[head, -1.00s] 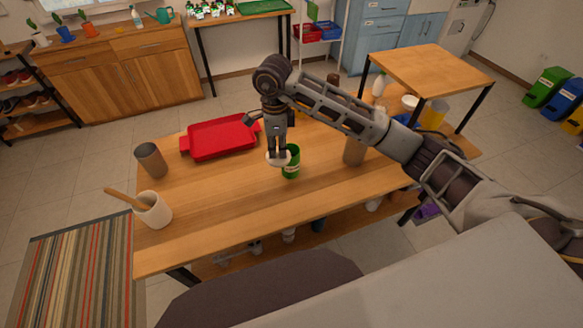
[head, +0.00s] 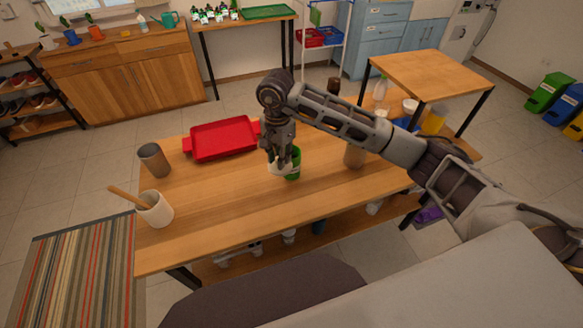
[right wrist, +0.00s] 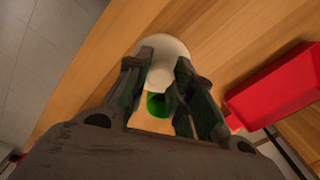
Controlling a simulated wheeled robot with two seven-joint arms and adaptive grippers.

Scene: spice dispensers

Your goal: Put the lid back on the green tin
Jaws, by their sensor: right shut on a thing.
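The green tin (head: 295,165) stands upright on the wooden table, partly hidden behind my right gripper and the lid. The white round lid (head: 278,169) is in my right gripper (head: 283,159), tilted, at the left front side of the tin. I cannot tell whether lid and tin touch. In the right wrist view the fingers (right wrist: 164,64) are shut on the lid (right wrist: 168,76), and part of the green tin (right wrist: 156,104) shows between them, beside the lid. My left gripper is not in view.
A red tray (head: 222,138) lies behind and left of the tin. A grey-brown cup (head: 154,159) and a white crock with a wooden spoon (head: 155,208) stand at the left. A brownish canister (head: 355,154) stands to the right. The table's front is clear.

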